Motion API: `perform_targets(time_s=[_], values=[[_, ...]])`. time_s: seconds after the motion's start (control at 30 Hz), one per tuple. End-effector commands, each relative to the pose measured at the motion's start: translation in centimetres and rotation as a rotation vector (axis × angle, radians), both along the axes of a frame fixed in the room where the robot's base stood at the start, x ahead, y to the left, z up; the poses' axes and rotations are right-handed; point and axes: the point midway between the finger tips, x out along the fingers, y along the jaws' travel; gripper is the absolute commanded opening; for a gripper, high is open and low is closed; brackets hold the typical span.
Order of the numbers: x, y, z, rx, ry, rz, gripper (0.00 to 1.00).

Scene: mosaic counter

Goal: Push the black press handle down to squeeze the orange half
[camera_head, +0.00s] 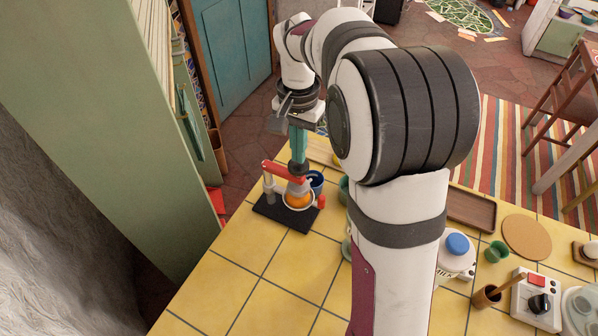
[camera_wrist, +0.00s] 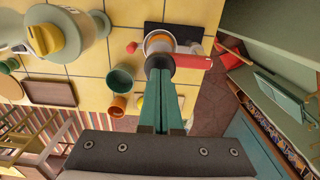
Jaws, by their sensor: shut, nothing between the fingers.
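The press stands on a black base (camera_head: 271,213) at the counter's far left edge, with a grey post (camera_head: 269,191) and a red arm (camera_head: 283,173). The black press handle (camera_head: 299,169) is at the arm's end; it also shows in the wrist view (camera_wrist: 159,62). The orange half (camera_head: 298,201) sits in the cup below, partly covered by the grey press cone (camera_head: 299,187). My gripper (camera_head: 298,161) is shut and empty, with teal fingers pointing down. Its tips (camera_wrist: 160,74) are right above the handle and appear to touch it; exact contact is hidden.
A green cup (camera_wrist: 120,78) and an orange-brown cup (camera_wrist: 117,106) are nearby. A brown tray (camera_head: 472,211) and a cork mat (camera_head: 527,237) lie to the right. The yellow tiles before the press are clear.

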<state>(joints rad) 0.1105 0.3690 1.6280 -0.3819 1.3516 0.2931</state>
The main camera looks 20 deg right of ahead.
Motion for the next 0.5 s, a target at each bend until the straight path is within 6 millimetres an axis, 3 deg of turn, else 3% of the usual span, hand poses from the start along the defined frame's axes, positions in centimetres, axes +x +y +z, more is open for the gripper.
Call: perform_targets(time_s=[0.5], values=[[0.0,0.0,-2.0,0.0,0.0,-0.001,0.0]])
